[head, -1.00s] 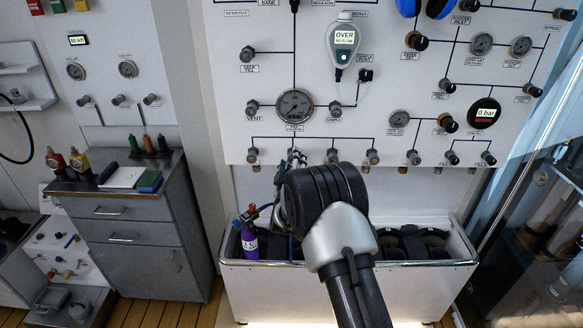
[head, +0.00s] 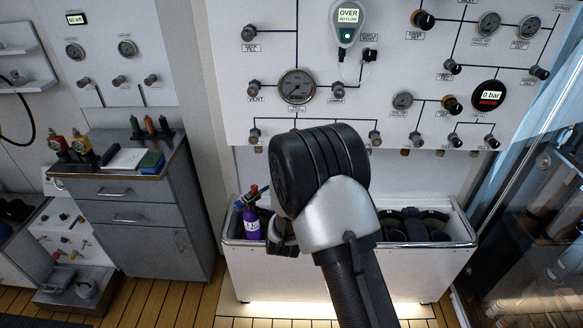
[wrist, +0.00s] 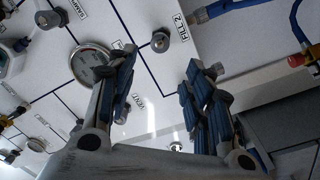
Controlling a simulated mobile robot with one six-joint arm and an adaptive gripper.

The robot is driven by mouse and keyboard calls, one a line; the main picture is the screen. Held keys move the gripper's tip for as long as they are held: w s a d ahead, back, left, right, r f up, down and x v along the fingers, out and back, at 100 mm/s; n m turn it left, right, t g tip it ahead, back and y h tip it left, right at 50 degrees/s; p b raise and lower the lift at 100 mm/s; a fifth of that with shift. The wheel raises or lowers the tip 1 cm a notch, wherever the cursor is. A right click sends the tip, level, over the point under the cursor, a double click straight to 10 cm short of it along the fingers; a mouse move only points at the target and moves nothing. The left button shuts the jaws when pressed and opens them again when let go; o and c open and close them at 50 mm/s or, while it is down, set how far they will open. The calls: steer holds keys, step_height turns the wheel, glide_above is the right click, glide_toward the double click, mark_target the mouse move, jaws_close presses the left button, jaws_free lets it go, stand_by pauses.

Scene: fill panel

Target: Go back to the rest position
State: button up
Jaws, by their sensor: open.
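My gripper (wrist: 160,82) shows in the wrist view with its two blue-padded fingers apart and nothing between them. The fill panel (wrist: 150,100) lies beyond the fingers, with a round gauge (wrist: 90,64) behind the left finger and a "FILL 2" label and knob (wrist: 160,42) above the gap. In the head view my bent arm stands in front of the panel (head: 385,60) and the white trough. The gripper is mostly hidden behind my dark wrist joint there.
A purple cylinder (head: 251,222) stands in the left end of the white trough (head: 340,273), close to my arm. A grey drawer cabinet (head: 130,215) with bottles and a book is at the left. Glass doors (head: 540,220) are at the right. Wooden floor (head: 170,300) is clear in front.

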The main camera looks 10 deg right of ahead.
steer(key=s+r+m+g+y, duration=0.35)
steer(key=s+r+g, duration=0.25)
steer(key=s+r, duration=0.45)
steer(key=s+d+m+g, duration=0.2)
steer(key=s+g, duration=0.1)
steer(key=s, duration=1.4)
steer(key=s+d+m+g, duration=0.1)
steer(key=s+g, duration=0.3)
steer(key=s, duration=1.2)
steer(key=shift+s+d+m, duration=0.35)
steer(key=shift+d+m, duration=0.05)
steer(key=shift+m, duration=0.25)
steer(key=shift+w, duration=0.1)
